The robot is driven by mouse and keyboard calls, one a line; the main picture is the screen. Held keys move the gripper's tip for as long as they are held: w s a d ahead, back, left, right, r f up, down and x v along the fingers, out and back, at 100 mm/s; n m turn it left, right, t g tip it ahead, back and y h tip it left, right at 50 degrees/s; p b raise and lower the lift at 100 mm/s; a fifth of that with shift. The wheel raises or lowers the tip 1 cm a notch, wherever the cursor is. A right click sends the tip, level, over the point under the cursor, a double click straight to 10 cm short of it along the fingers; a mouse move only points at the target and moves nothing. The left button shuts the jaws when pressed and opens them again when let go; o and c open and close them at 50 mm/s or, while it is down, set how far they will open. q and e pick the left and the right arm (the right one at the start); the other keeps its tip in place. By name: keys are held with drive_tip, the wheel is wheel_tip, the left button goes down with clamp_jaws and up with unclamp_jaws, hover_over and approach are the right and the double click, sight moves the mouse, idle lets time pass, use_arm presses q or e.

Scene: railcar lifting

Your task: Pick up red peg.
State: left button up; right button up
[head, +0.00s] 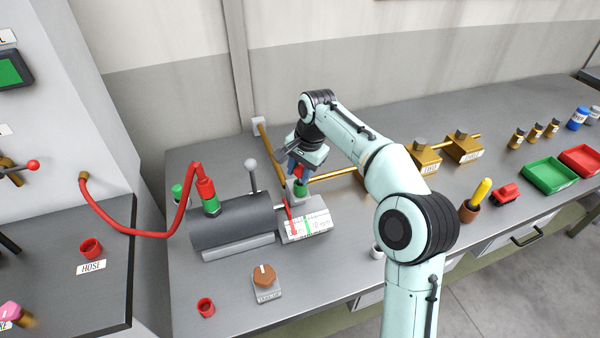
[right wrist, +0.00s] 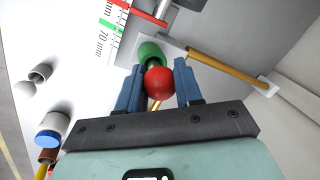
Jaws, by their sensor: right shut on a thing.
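The red peg shows in the right wrist view as a round red head (right wrist: 159,84) between the two blue fingers of my right gripper (right wrist: 158,68). In the head view a small red part of the peg (head: 299,172) shows at the fingers of my right gripper (head: 297,170). The gripper is shut on it. Just beyond the head is a green collar (right wrist: 151,53), also seen in the head view (head: 300,190), above a small pale block. The peg's lower part is hidden, so I cannot tell whether it is seated there. My left gripper is not in view.
A dark grey cylinder (head: 232,222) with a red hose (head: 153,234) stands left of the gripper. A white scale plate (head: 306,228) with a red pointer lies in front. Brass pipes and valve blocks (head: 465,150) run to the right. Green (head: 549,176) and red (head: 581,161) trays lie far right.

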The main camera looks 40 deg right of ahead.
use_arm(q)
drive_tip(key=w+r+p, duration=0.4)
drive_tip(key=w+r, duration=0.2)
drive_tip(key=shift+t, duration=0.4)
use_arm(e)
drive_tip(key=w+v, duration=0.1)
drive_tip(key=v, duration=0.8)
drive_tip(key=w+a+v, duration=0.1)
drive_tip(key=w+v, duration=0.1)
drive_tip(key=v, duration=0.7)
drive_tip(key=shift+w+r, duration=0.3)
drive_tip(key=shift+r, duration=0.35)
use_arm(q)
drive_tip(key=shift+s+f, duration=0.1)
use_arm(e)
drive_tip(key=shift+s+a, duration=0.1)
drive_tip(key=shift+a, duration=0.05)
